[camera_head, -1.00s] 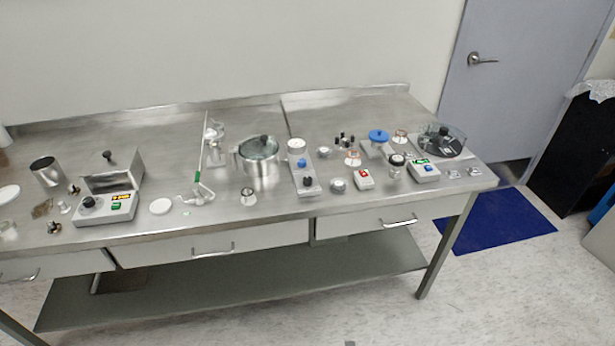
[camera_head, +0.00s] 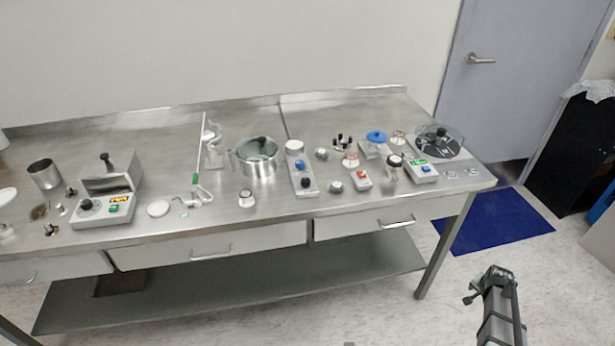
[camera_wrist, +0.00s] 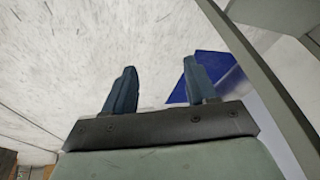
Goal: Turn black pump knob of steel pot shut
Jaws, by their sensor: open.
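The steel pot (camera_head: 258,170) stands on the steel bench, left of centre, with a clear greenish lid on top. Just right of it is a narrow grey valve block (camera_head: 296,167) with a white round top at its back, a blue knob (camera_head: 300,165) in the middle and a black knob (camera_head: 305,182) near the front. The black knob's exact turn is too small to tell. My gripper (camera_wrist: 158,75) is open and empty in the wrist view, over the pale floor, away from the bench. The pot and knobs are not in the wrist view.
A grey control box (camera_head: 103,207) is at the left. A red-buttoned box (camera_head: 361,180), a green-display box (camera_head: 421,171) and several small parts crowd the right. Drawer handles (camera_head: 397,223) stick out in front. A blue mat (camera_head: 495,221) lies on the floor. Floor before the bench is clear.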

